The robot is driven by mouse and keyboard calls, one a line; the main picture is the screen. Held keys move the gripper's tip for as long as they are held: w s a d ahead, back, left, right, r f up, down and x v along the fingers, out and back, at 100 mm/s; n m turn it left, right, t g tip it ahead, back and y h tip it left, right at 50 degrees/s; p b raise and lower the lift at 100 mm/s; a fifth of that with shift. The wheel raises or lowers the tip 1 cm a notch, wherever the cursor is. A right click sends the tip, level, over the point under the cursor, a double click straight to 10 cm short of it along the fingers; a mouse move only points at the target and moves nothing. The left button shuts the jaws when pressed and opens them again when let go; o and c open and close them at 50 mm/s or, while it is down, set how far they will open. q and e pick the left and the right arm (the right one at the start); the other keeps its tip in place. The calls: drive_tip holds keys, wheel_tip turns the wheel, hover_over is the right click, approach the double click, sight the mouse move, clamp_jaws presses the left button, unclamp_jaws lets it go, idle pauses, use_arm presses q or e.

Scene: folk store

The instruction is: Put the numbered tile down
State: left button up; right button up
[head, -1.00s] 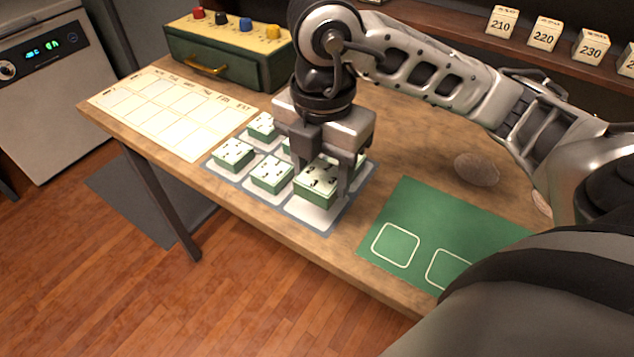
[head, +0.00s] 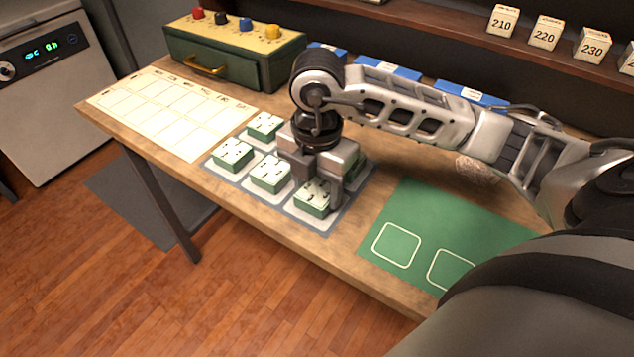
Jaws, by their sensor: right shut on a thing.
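My right gripper (head: 321,190) points down and is shut on a green tile with a white, dark-marked top (head: 311,199). The tile sits low at the front right cell of the grey tile mat (head: 325,225); I cannot tell whether its underside touches the mat. Other tiles stand on the mat: one at front left (head: 232,154), one in the front middle (head: 269,173) and one at the back left (head: 264,126). The gripper hides the back part of the mat. My left gripper is not in view.
A green mat with white outlined squares (head: 420,215) lies to the right, its visible part empty. A paper calendar grid (head: 165,112) lies left. A green drawer box (head: 230,60) and blue items (head: 385,73) stand behind. A grey stone (head: 475,168) lies near my arm.

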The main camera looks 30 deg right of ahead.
sight(317, 191)
drive_tip(key=shift+f, duration=0.2)
drive_tip(key=o, duration=1.1)
drive_tip(key=shift+c, duration=0.2)
wheel_tip(317, 191, up, 12)
drive_tip(key=p, duration=0.1)
drive_tip(key=shift+r+p, duration=0.25)
drive_tip(key=shift+p, duration=0.05)
